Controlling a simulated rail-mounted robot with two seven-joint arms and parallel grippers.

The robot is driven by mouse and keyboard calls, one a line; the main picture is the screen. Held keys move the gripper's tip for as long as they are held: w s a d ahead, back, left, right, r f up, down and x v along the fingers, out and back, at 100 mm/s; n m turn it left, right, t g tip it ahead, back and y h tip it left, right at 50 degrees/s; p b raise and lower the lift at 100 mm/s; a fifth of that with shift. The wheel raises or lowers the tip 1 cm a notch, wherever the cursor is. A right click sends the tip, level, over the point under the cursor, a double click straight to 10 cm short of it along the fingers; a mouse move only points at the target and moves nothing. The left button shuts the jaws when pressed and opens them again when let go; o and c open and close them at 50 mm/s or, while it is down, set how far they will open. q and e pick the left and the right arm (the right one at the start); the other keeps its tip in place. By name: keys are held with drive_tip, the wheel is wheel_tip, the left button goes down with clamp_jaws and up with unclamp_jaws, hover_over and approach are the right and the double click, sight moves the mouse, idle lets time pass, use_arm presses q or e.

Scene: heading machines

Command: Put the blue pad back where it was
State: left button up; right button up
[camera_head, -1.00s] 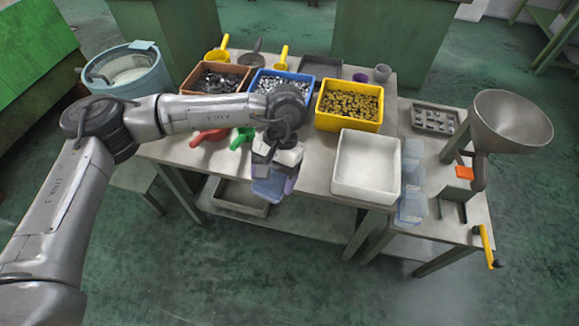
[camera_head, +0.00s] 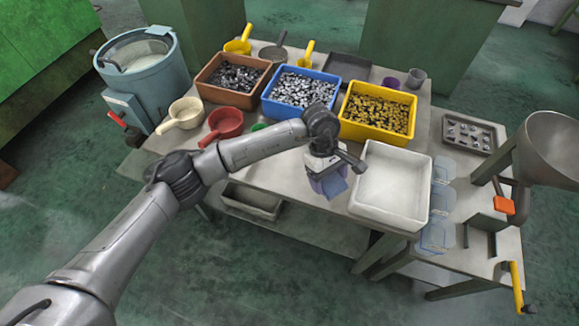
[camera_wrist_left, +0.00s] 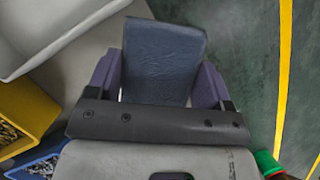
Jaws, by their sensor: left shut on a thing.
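My left gripper (camera_head: 325,186) is shut on the blue pad (camera_head: 336,184), a dark blue flat piece. It hangs by the table's front edge, left of the white tray. In the left wrist view the pad (camera_wrist_left: 163,62) stands between the two purple fingers (camera_wrist_left: 152,85), with its far end sticking out past them. The floor and table edge show beyond it. My right gripper is not in view.
The white tray (camera_head: 360,203) stands right of my gripper. Brown (camera_head: 205,92), blue (camera_head: 268,106) and yellow (camera_head: 350,131) bins of small parts stand behind. Red (camera_head: 224,124) and cream (camera_head: 184,114) scoops lie left. Clear bins (camera_head: 436,237) and a funnel (camera_head: 548,150) stand right.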

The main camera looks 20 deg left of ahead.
use_arm(q)
drive_tip(key=shift+w+a+f+n+t, duration=0.15)
drive_tip(key=shift+w+n+t, duration=0.35)
drive_tip(key=shift+n, duration=0.5)
drive_tip(key=shift+w+n, duration=0.3)
drive_tip(key=shift+n, duration=0.4)
drive_tip(key=n, duration=0.1)
drive_tip(key=n+t, duration=0.1)
drive_tip(key=shift+d+n+h, duration=0.3)
drive_tip(key=shift+n, duration=0.1)
drive_tip(key=shift+w+n, duration=0.1)
drive_tip(key=shift+n, duration=0.2)
drive_tip(key=shift+w+a+t, duration=0.1)
drive_tip(key=shift+a+t, duration=0.1)
drive_tip(key=shift+t, duration=0.1)
drive_tip(key=b, duration=0.2)
hover_over(300, 177)
drive_tip(key=a, duration=0.1)
drive_tip(key=f, duration=0.7)
drive_tip(key=shift+a, duration=0.2)
drive_tip(key=shift+f+b, duration=0.55)
drive_tip(key=shift+f, duration=1.4)
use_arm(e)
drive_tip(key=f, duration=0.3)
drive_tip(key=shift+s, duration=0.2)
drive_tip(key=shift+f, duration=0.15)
